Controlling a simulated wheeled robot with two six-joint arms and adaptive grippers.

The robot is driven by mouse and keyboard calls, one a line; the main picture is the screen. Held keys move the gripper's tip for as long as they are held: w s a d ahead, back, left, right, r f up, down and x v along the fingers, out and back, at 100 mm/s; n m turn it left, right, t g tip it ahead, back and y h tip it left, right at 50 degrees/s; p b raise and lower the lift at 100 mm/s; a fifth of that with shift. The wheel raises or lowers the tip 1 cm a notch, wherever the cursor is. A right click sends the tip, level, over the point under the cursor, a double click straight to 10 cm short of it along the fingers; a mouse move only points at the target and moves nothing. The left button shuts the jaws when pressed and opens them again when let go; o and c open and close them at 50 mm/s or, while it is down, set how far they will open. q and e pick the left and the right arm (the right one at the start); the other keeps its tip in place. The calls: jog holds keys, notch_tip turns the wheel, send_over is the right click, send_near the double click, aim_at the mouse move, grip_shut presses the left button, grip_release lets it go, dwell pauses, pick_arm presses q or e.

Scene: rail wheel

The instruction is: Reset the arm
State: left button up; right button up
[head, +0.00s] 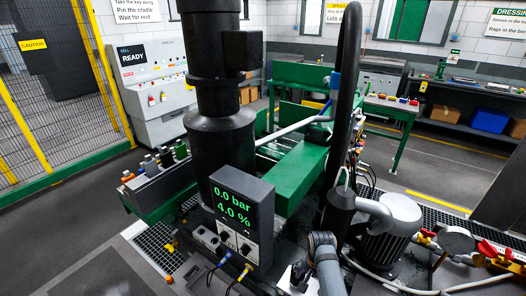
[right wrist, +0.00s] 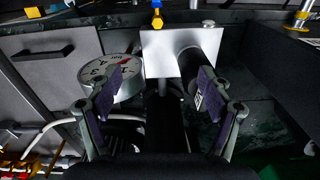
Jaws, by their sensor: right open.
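My right gripper (right wrist: 158,92) is open in the right wrist view, its two dark-padded fingers spread wide. Nothing is clasped between them. A pale metal block (right wrist: 165,52) with a black cylinder on its right side lies beyond the fingertips. A round dial gauge (right wrist: 118,72) shows behind the left finger. In the head view my right arm (head: 325,262) shows low at the centre, close to the machine's base; its fingers are hard to make out there. My left gripper is not in view.
A display box (head: 240,215) reading 0.0 bar and 4.0 % stands left of my right arm. A grey motor (head: 390,225) and hoses are close on the right. A control desk (head: 155,85) and yellow-framed mesh fence (head: 45,90) stand at the left. Open floor (head: 450,165) lies right.

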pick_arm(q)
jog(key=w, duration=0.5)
pick_arm(e)
jog(key=s+d+r+n+t, duration=0.2)
jog(key=s+d+r+n, duration=0.25)
jog(key=s, duration=0.45)
jog(key=s+d+r+n+t, duration=0.1)
jog(key=s+d+r+n, duration=0.35)
jog(key=s, duration=0.45)
jog(key=s+d+f+g+h+b, duration=0.2)
jog(key=f+b, duration=0.5)
jog(key=f, duration=2.7)
pick_arm(q)
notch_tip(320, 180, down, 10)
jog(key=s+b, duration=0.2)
jog(key=b, duration=0.1)
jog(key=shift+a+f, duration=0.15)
pick_arm(e)
jog(key=s+f+m+y, duration=0.1)
jog(key=s+f, duration=1.7)
jog(key=shift+s+d, duration=0.4)
